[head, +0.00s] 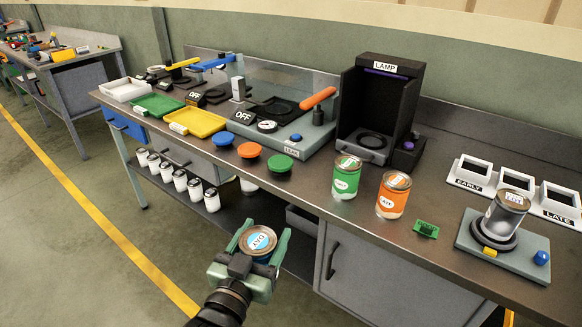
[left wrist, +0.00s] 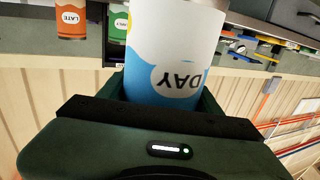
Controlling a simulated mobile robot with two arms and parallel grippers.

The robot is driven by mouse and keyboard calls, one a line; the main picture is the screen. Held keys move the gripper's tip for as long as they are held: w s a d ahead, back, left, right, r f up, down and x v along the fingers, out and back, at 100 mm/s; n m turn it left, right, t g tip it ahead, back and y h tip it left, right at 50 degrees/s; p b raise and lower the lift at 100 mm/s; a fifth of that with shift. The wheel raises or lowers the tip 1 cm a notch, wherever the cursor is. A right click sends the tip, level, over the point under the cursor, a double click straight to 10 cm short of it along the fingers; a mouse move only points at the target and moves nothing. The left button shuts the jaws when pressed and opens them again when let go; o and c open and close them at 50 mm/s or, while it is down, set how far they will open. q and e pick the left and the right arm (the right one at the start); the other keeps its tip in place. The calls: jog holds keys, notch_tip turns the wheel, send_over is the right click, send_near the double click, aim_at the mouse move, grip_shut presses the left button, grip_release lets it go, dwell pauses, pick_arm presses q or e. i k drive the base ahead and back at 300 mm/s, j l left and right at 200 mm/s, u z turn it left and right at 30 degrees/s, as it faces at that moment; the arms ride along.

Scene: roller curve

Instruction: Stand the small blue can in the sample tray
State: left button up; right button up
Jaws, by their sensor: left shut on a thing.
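My left gripper (head: 260,243) is shut on a blue and white can (head: 258,238) with a metal lid and "DAY" on its label. It holds the can in front of the bench, out over the floor side. In the left wrist view the can (left wrist: 180,50) sits between the fingers, its lettering upside down. Three shallow trays lie at the bench's far left: white (head: 126,90), green (head: 158,105) and yellow (head: 198,122). Their small labels are unreadable, so I cannot tell which is the sample tray. My right gripper is not in view.
A green can (head: 346,177) and an orange can (head: 393,194) stand on the bench (head: 320,190). Blue, orange and green round knobs (head: 249,150) line the front edge. The black lamp box (head: 375,105) stands behind. A silver can (head: 506,212) rests on a grey device at right.

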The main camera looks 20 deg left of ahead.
aim_at(115, 91)
jog(key=i+j, duration=0.2)
jog(key=j, duration=0.35)
jog(key=i+j, duration=0.2)
jog(key=j, duration=0.35)
jog(key=i+j, duration=0.2)
jog(key=j, duration=0.35)
jog(key=i+j, duration=0.2)
jog(key=j, duration=0.35)
jog(key=i+j, duration=0.2)
jog(key=j, duration=0.35)
jog(key=i+j, duration=0.2)
jog(key=j, duration=0.35)
jog(key=i+j, duration=0.2)
jog(key=j, duration=0.35)
jog(key=i+j, duration=0.2)
jog(key=j, duration=0.35)
